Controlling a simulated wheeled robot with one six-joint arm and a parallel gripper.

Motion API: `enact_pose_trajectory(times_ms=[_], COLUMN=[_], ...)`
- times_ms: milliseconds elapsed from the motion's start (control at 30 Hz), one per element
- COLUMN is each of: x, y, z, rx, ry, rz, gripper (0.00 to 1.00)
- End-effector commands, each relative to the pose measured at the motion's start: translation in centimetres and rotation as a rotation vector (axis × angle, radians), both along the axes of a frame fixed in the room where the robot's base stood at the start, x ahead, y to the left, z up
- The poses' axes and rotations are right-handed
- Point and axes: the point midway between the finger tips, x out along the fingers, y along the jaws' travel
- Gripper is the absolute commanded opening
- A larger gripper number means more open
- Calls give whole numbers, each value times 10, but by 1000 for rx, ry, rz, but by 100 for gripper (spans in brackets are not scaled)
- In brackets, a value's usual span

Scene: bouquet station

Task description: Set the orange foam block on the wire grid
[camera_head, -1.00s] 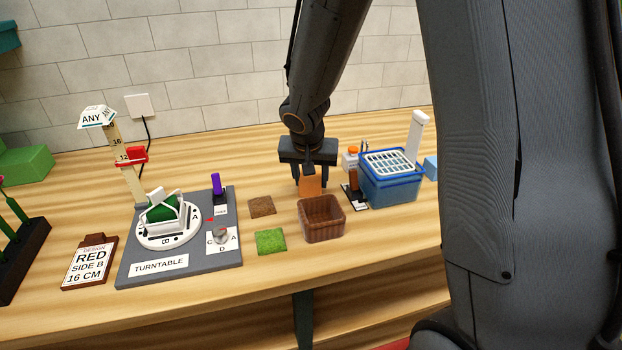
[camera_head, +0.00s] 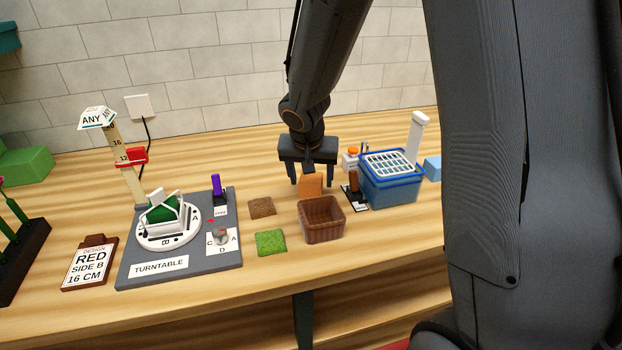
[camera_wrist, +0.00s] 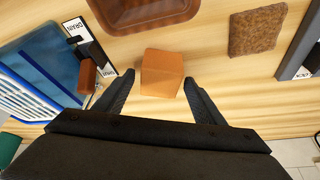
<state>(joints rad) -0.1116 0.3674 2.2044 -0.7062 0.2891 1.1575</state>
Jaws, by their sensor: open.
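The orange foam block (camera_head: 310,185) stands on the wooden table just behind the brown basket. In the wrist view the block (camera_wrist: 162,73) sits between and a little beyond my two fingertips. My gripper (camera_head: 312,180) is open over the block, with a finger to each side; the wrist view shows gaps between the block and both fingers (camera_wrist: 158,80). The white wire grid (camera_head: 392,162) lies on top of the blue tub (camera_head: 392,190), to the right of the block. Part of the grid (camera_wrist: 30,105) also shows at the left of the wrist view. Nothing orange lies on the grid.
The brown basket (camera_head: 322,219) is close in front of the block. A small black stand with a brown lever (camera_head: 354,192) is between block and tub. A brown square (camera_head: 262,207), a green square (camera_head: 270,243) and the turntable board (camera_head: 130,272) are to the left.

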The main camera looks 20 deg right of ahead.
Motion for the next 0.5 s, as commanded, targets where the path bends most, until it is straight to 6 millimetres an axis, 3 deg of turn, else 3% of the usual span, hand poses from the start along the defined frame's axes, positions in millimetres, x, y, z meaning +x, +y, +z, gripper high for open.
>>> enact_pose_trajectory(times_ms=[500], x=[-31], y=[13], z=[82], rx=[1], ry=[-4], rz=[2], gripper=[63])
